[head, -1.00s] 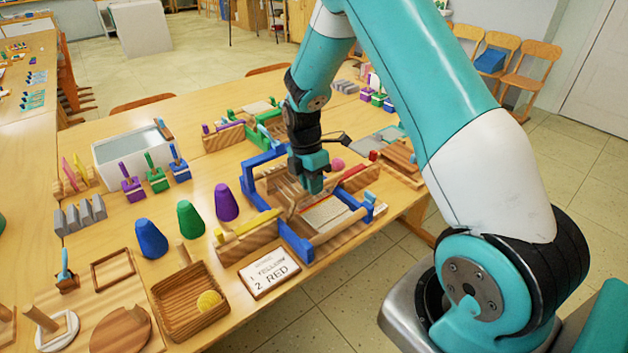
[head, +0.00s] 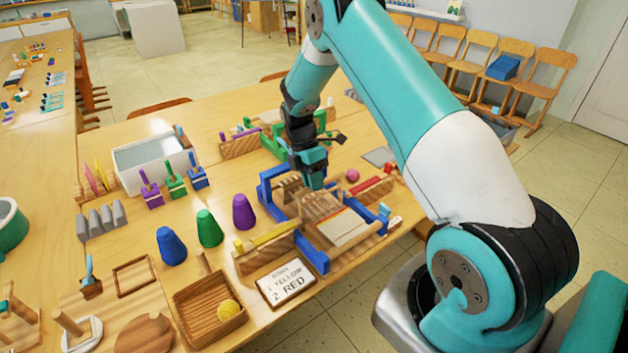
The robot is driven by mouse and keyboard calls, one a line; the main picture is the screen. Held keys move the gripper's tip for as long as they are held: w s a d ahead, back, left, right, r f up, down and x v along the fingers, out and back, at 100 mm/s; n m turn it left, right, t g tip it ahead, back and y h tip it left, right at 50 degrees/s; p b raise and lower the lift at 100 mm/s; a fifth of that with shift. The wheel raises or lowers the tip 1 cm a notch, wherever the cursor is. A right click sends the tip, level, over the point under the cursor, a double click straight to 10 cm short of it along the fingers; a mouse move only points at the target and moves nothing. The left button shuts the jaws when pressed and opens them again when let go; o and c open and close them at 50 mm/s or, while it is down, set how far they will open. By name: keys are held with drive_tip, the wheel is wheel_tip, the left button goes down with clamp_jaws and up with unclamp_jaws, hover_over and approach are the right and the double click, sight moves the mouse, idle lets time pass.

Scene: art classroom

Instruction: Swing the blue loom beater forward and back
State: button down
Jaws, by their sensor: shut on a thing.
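The blue loom (head: 314,256) stands near the table's front edge, right of the purple cone. Its blue side frames hold wooden bars and a pale woven cloth (head: 344,227) with an orange-red line at its far edge. A slatted wooden beater (head: 320,206) stands tilted across the frame, beyond the cloth. My gripper (head: 315,183) reaches down from above and is shut at the beater's top edge. The jaws hide the exact contact.
A sign card (head: 287,282) and a wooden tray (head: 238,318) with a yellow ball lie in front. Blue (head: 171,246), green (head: 209,229) and purple (head: 244,212) cones stand left. A green loom (head: 272,143) is behind. A yellow bar on a wooden rack (head: 268,238) sits close to the loom.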

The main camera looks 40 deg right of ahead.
drive_tip(key=shift+f, duration=0.15)
drive_tip(key=c, duration=1.1)
unclamp_jaws()
drive_tip(key=v, duration=1.7)
drive_tip(key=shift+r, duration=0.2)
drive_tip(key=shift+w+a, duration=0.1)
